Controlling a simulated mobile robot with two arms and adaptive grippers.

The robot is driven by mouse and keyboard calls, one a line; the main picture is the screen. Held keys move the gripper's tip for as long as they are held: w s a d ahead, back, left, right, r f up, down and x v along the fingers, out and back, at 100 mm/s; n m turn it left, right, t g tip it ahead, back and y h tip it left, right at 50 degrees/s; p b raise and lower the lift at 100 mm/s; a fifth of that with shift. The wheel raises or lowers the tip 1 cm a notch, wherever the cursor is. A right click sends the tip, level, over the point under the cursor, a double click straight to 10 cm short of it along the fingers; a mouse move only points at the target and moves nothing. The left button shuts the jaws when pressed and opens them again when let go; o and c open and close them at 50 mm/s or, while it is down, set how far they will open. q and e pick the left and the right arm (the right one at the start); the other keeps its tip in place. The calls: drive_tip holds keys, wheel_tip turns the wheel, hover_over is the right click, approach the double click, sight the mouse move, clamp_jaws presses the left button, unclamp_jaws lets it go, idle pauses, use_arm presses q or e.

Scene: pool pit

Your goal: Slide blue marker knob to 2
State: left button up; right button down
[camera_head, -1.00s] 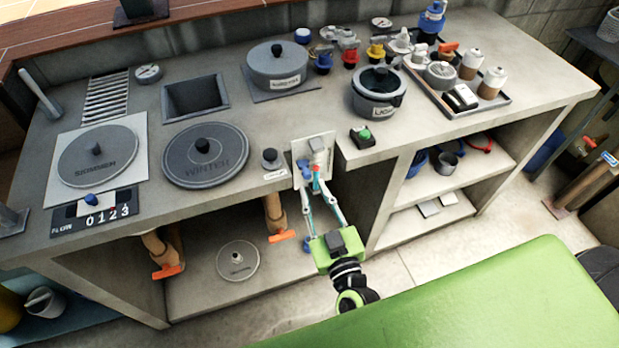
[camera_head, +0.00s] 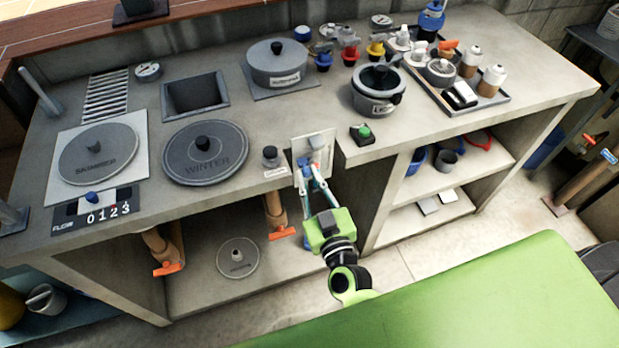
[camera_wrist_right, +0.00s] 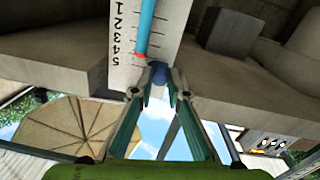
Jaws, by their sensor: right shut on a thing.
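A pale upright scale plate (camera_head: 312,142) is on the counter's front edge. In the wrist view the plate (camera_wrist_right: 152,42) shows numbers 1 to 5 upside down, with a light blue tube (camera_wrist_right: 146,22) with a red mark along it. A dark blue knob (camera_wrist_right: 158,73) is at the plate's lower edge, near the 5 end. My right gripper (camera_wrist_right: 158,80) is shut on it, fingertips either side. In the head view the right gripper (camera_head: 313,172) reaches up to the plate from below. Another blue knob (camera_head: 92,197) is on the FLOW strip (camera_head: 65,224) at left, above its 0. My left gripper is not in view.
A black box with a green button (camera_head: 363,134) is just right of the plate. A small dark knob (camera_head: 270,157) is just left. Orange-handled valves (camera_head: 284,232) hang under the counter. A green surface (camera_head: 450,305) lies in front at right.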

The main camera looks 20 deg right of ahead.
wheel_tip(320, 180, down, 5)
drive_tip(key=b, duration=0.2)
drive_tip(key=shift+r+b, duration=0.1)
drive_tip(key=shift+b, duration=0.2)
drive_tip(key=c, duration=2.2)
unclamp_jaws()
drive_tip(key=shift+c, duration=0.2)
drive_tip(key=shift+s, duration=0.15)
drive_tip(key=s, duration=1.1)
drive_tip(key=shift+s, duration=0.4)
